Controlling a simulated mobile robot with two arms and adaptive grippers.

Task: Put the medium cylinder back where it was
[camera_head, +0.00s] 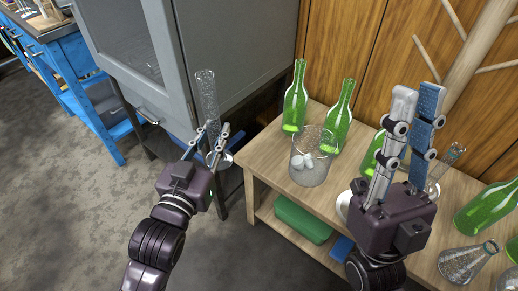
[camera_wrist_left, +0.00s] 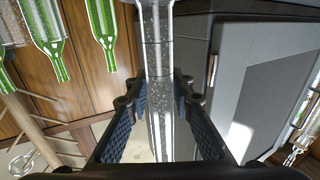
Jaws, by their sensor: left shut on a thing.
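A tall clear glass cylinder (camera_head: 208,97) is upright in my left gripper (camera_head: 213,143), off the table's left end and in front of the grey cabinet. Its round foot shows just below the fingers. In the left wrist view the fingers (camera_wrist_left: 160,100) stand on both sides of the glass cylinder (camera_wrist_left: 160,125). My right gripper (camera_head: 412,110) points upward over the wooden table, empty, with its fingers apart. Part of another glass vessel (camera_head: 448,160) shows behind it. The frames do not show which spot the cylinder came from.
The wooden table (camera_head: 262,165) holds a glass beaker (camera_head: 313,172) with white pieces, several green bottles (camera_head: 295,102) and a conical flask (camera_head: 463,264). A green box (camera_head: 302,219) sits on the shelf below. A grey cabinet (camera_head: 240,50) stands behind the cylinder. The table's front left corner is bare.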

